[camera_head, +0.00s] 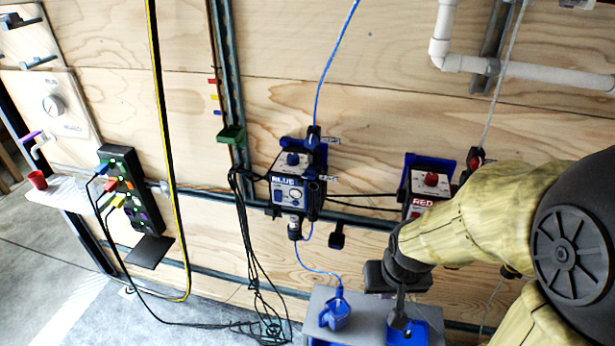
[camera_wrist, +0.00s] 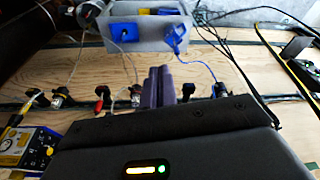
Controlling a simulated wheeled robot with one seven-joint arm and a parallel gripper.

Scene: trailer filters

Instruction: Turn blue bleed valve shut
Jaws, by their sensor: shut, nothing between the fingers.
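The blue filter unit (camera_head: 288,192), marked BLUE, is mounted on the wood wall, with a blue knob (camera_head: 292,158) on its face. A black fitting (camera_head: 295,228) hangs under it, and a dark lever-like part (camera_head: 337,237) sits to its right. I cannot tell which part is the bleed valve or its position. A thin blue tube runs down to a blue fitting (camera_head: 333,314) on a grey box (camera_head: 318,297); this fitting also shows in the wrist view (camera_wrist: 176,38). My gripper (camera_head: 399,318) is shut and empty, right of the blue unit and low by the box. Its fingers show in the wrist view (camera_wrist: 160,72).
The red filter unit (camera_head: 420,195) is partly behind my arm. A yellow unit (camera_wrist: 25,148) shows in the wrist view. Black cables (camera_head: 258,275) hang left of the blue unit. A black power strip (camera_head: 130,190) and white shelf (camera_head: 62,193) are farther left.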

